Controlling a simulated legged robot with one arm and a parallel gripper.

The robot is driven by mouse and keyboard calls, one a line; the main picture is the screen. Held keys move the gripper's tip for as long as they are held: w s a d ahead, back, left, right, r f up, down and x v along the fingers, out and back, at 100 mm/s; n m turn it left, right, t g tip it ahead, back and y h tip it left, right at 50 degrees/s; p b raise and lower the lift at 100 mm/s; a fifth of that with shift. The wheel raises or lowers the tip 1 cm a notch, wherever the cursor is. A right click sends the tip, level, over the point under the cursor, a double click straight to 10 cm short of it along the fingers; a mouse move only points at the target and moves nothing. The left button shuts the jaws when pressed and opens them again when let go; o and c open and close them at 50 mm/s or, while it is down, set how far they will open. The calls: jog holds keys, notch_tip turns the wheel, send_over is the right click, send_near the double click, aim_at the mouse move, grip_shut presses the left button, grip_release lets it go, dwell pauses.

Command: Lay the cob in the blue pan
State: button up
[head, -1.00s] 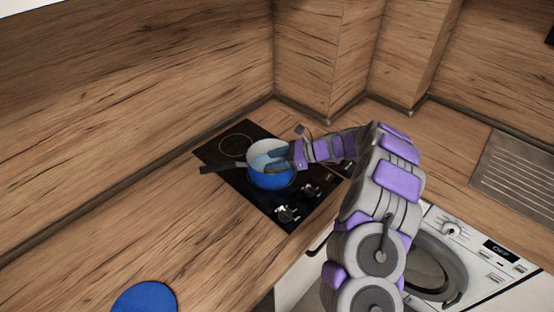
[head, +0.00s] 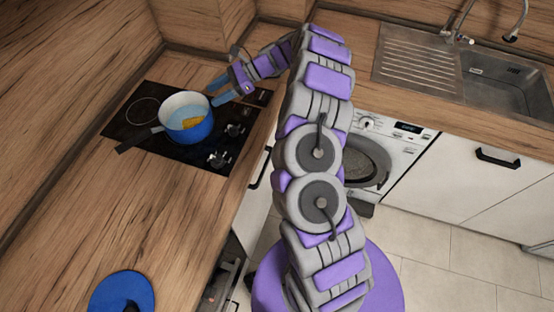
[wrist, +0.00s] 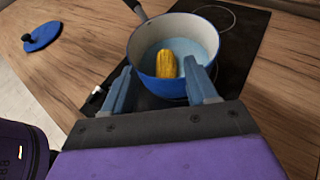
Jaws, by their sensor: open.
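The blue pan (head: 187,129) stands on the black hob, its dark handle pointing to the lower left in the head view. The yellow cob (head: 192,122) lies inside the pan on its pale blue bottom. In the wrist view the cob (wrist: 166,65) lies in the pan (wrist: 150,84), near the wall closest to my gripper. My gripper (head: 219,88) is open and empty at the pan's right rim in the head view. In the wrist view its two blue fingers (wrist: 158,82) are spread, with the pan's near wall beyond and between them.
A blue lid (head: 108,293) with a dark knob lies on the wooden worktop at the lower left. The hob (head: 150,100) has knobs along its right side. A sink (head: 505,80) with a draining area and a washing machine (head: 375,150) are to the right.

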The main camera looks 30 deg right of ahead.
jog(key=s+a+r+n+g+h, duration=0.2)
jog(key=s+a+r+n, duration=0.15)
jog(key=s, duration=0.35)
jog(key=s+a+r+n+g+h, duration=0.1)
jog(key=s+a+r+n, duration=0.3)
jog(key=s, duration=0.3)
jog(key=s+a+r+n+g+h, duration=0.2)
jog(key=s+a+r+n, duration=0.15)
jog(key=s+r, duration=0.3)
jog(key=s+d+f+n+h, duration=0.1)
jog(key=s+d+n+h, duration=0.3)
jog(key=s, duration=0.9)
jog(key=s+d+f+n+t+h, duration=0.1)
jog(key=s+d+n+h, duration=0.3)
jog(key=s+d, duration=0.4)
jog(key=s, duration=0.5)
jog(key=shift+d+f+t, duration=0.3)
jog(key=shift+d+f, duration=0.05)
jog(key=shift+d, duration=0.05)
jog(key=shift+w, duration=0.1)
jog(key=shift+c, duration=0.4)
